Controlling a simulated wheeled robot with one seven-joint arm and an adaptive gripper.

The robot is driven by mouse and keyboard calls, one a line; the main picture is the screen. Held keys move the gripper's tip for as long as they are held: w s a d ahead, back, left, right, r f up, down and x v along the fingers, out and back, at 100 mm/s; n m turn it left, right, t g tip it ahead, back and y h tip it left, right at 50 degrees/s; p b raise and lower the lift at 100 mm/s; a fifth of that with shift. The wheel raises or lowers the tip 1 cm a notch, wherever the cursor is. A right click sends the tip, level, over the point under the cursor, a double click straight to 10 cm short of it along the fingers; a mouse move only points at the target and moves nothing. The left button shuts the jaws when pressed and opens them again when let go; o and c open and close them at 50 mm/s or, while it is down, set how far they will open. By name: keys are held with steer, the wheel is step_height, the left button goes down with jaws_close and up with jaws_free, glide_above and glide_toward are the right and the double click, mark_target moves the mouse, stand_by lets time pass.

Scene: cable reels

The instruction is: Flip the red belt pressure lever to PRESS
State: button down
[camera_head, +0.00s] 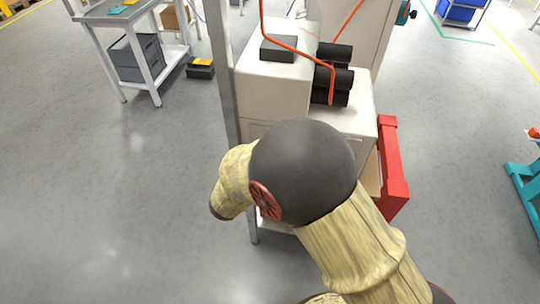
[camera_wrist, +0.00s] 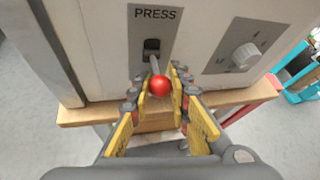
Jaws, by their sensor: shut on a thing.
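The belt pressure lever is a thin grey rod (camera_wrist: 154,65) with a red ball knob (camera_wrist: 159,86), seen in the wrist view. It comes out of a dark slot (camera_wrist: 152,45) in a grey plate below the printed word PRESS. The rod points out toward the camera and slightly down in the picture. My gripper (camera_wrist: 161,76) has its yellow-padded fingers on both sides of the lever, closed on it near the knob. In the head view my own arm hides the lever and gripper.
A dial (camera_wrist: 243,56) sits right of the plate, with a wooden ledge (camera_wrist: 105,111) below. In the head view, the pale machine (camera_head: 275,85) carries black rollers (camera_head: 333,77) and an orange cable (camera_head: 300,52). A red part (camera_head: 392,165) is at its right.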

steer(key=shift+w+r+g+y+p, duration=0.15)
steer(key=shift+r+g+y+p, duration=0.75)
steer(key=shift+p, duration=3.5)
steer(key=g+p, duration=0.2)
steer(key=p, duration=0.1)
steer(key=shift+w+d+r+n+h, duration=0.1)
steer(key=shift+r+n+h, duration=0.2)
steer(key=shift+r, duration=0.05)
steer(key=shift+g+p, duration=0.3)
steer(key=shift+p, duration=0.5)
steer(key=c, duration=1.6)
jaws_free()
steer(key=shift+c, duration=0.2)
steer(key=v, duration=1.2)
